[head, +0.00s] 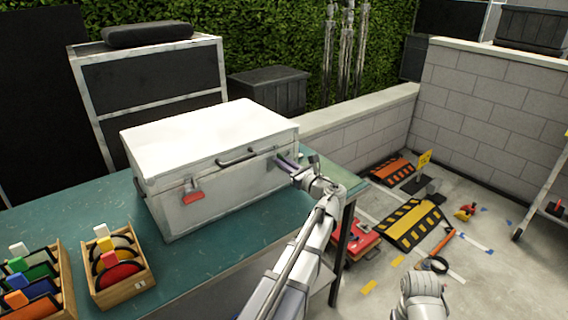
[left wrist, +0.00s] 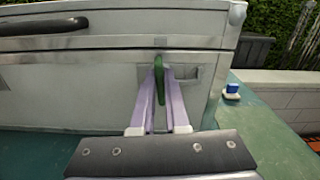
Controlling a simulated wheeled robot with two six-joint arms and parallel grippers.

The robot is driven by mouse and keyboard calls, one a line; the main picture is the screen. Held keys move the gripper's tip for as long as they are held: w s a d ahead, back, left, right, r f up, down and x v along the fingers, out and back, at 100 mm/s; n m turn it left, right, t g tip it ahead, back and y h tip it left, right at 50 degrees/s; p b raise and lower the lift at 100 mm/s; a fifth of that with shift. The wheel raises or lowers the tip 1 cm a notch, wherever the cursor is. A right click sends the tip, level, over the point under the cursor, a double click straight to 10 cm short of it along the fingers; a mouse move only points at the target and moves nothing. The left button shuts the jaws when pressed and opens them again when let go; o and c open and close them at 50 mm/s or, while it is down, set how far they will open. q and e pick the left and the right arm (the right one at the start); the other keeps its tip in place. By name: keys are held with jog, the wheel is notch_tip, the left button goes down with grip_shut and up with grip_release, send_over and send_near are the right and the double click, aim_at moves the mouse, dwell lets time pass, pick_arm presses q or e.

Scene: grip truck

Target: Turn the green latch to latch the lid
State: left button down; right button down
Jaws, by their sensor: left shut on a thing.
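The white metal case (head: 215,200) stands on the green table, with its white lid (head: 210,138) down. My left gripper (head: 284,163) is at the right part of the case's front. In the left wrist view, the purple fingers of the left gripper (left wrist: 160,95) are closed around the green latch (left wrist: 159,72). The latch stands upright, its top near the seam under the lid. The gripper hides the latch in the head view. A red latch (head: 193,197) hangs on the left part of the front.
Two wooden racks (head: 122,282) with coloured pieces stand on the table (head: 190,258) at front left. A dark handle (head: 238,157) is on the case front. A small blue-topped piece (left wrist: 232,90) sits right of the case. Ramps and a red box (head: 355,243) lie on the floor.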

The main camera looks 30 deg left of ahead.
pick_arm(q)
jog(key=n, duration=1.3)
jog(key=shift+s+a+f, duration=0.1)
jog(key=shift+s+f, duration=0.15)
jog(key=shift+s, duration=0.05)
jog(key=shift+n+b, duration=0.3)
jog(key=shift+n, duration=1.5)
jog(key=shift+f+n, duration=0.1)
jog(key=shift+n, duration=0.2)
jog(key=c, duration=0.9)
grip_release()
jog(key=shift+v, duration=3.95)
